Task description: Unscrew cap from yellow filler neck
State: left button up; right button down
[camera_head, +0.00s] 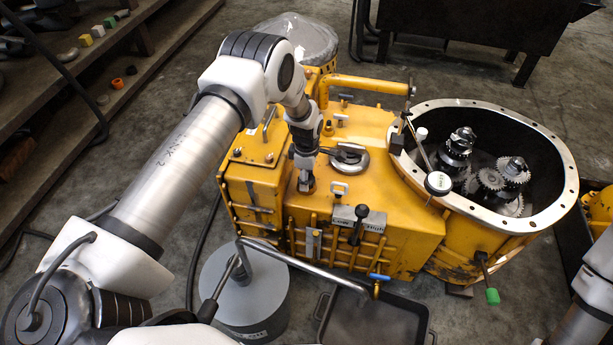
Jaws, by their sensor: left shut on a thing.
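The yellow transmission housing (365,205) stands in the middle of the head view. My left gripper (306,178) points down onto the top of the housing near its left side. It is shut on the small cap (306,187), which is mostly hidden by the fingers. The yellow filler neck under the cap is hard to make out, and I cannot tell whether the cap sits on it or is lifted. Part of my right arm shows at the lower right edge; its gripper is out of view.
A round bell opening (500,221) with gears lies at the right. A shift lever (358,222) and a bent grey pipe (300,264) are near the front. A black tray (428,325) and a grey drum (245,300) stand on the floor. A shelf (100,45) is at the upper left.

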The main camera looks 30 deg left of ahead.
pick_arm(q)
jog(key=shift+r+n+p, duration=0.2)
jog(key=shift+n+p, duration=0.5)
jog(key=shift+n, duration=0.4)
jog(key=shift+n+p, duration=0.3)
jog(key=shift+n, duration=0.6)
jog(key=shift+f+n, duration=0.15)
jog(key=shift+n, duration=0.35)
jog(key=shift+f, duration=0.1)
jog(key=n, duration=0.1)
jog(key=n+p, duration=0.1)
jog(key=shift+r+n, duration=0.2)
jog(key=shift+n, duration=1)
jog(key=shift+f+n, duration=0.2)
jog(key=shift+n, duration=0.3)
jog(key=o, duration=1.8)
